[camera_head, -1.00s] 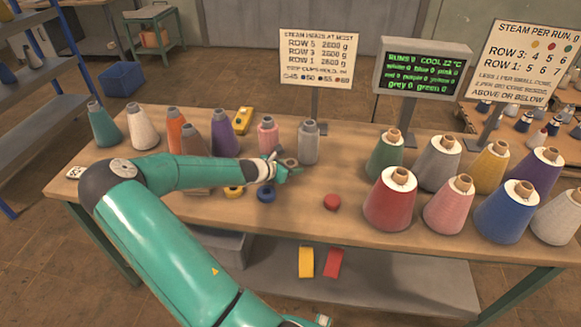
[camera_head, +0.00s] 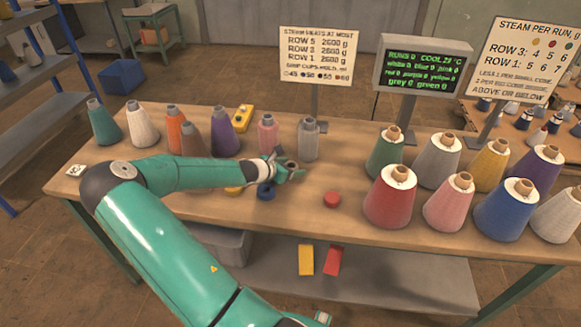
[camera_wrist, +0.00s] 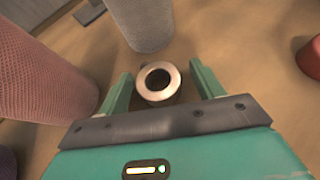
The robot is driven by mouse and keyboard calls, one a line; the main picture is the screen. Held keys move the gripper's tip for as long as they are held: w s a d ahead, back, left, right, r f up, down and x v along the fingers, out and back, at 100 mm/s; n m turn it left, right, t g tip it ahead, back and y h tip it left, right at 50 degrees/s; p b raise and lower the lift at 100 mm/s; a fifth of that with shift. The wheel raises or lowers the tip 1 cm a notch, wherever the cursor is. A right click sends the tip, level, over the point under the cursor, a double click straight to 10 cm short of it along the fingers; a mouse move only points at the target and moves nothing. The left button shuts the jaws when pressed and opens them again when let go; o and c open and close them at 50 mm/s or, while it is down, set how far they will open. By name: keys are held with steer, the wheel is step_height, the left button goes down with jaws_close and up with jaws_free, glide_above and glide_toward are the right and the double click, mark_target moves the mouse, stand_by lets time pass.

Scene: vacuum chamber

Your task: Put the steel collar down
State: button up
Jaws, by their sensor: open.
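The steel collar (camera_wrist: 172,74) is a short, pale metal ring with a dark bore. In the wrist view it is between the two green fingers of my gripper (camera_wrist: 160,70), with a gap visible on each side. My gripper is open and low over the table. In the head view the collar (camera_head: 291,163) is small and partly hidden by my gripper (camera_head: 286,170), in front of the grey cone. It looks upright on the table, though its base is hard to see.
A grey cone (camera_head: 308,140) and a pink cone (camera_head: 268,136) stand close behind my gripper. A blue ring (camera_head: 266,191) lies just in front, and a red disc (camera_head: 332,200) to the right. Several large yarn cones, including a red one (camera_head: 388,205), fill the table's right side.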

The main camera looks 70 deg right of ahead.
steer(key=shift+r, duration=0.5)
steer(key=v, duration=1.2)
steer(key=w+a+r+m+t+y, duration=0.2)
steer(key=w+a+r+m, duration=0.1)
steer(key=a, duration=0.5)
steer(key=w+a+r+m+t+y, duration=0.2)
steer(key=a+m, duration=0.1)
steer(key=a, duration=0.6)
steer(key=w+a+r+m+t+y, duration=0.2)
steer(key=w+a+r+m+y, duration=0.1)
steer(key=a, duration=0.5)
steer(key=s+a+r+m+t+y, duration=0.2)
steer(key=a+r, duration=0.5)
steer(key=a, duration=0.4)
steer(key=s+a+r+m+t+y, duration=0.2)
steer(key=s+a+r, duration=0.3)
steer(key=a, duration=0.7)
steer(key=shift+a+r+t, duration=0.2)
steer(key=shift+r+t, duration=0.2)
steer(key=shift+r, duration=0.5)
steer(key=shift+s, duration=0.2)
